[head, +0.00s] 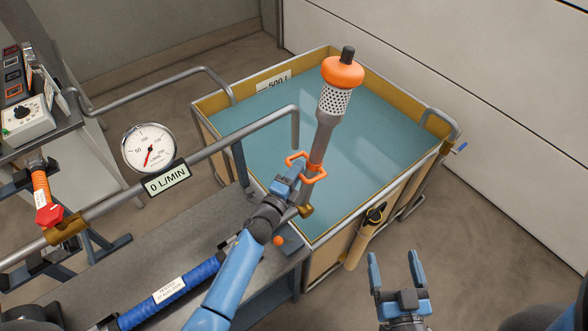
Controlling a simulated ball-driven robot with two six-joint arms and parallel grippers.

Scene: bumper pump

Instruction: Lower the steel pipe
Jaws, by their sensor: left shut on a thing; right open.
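The steel pipe (325,137) stands raised and slightly tilted at the near side of the water tank (198,122). Its upper end has a perforated strainer (334,101) and an orange collar (343,71) with a dark tip. An orange handle (315,178) sits around its lower part, above a brass end (306,210). My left gripper (293,176) is shut at this handle; its exact contact is partly hidden. My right gripper (396,271) is open and empty, in front of the tank and apart from the pipe.
A bent grey pipe (225,139) reaches over the tank, with a gauge (149,148) and a "0 L/MIN" display (167,180). A grey bench (190,231) lies under my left arm, with a blue hose (180,288). A tan canister (362,236) hangs at the tank's near corner. The right floor is clear.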

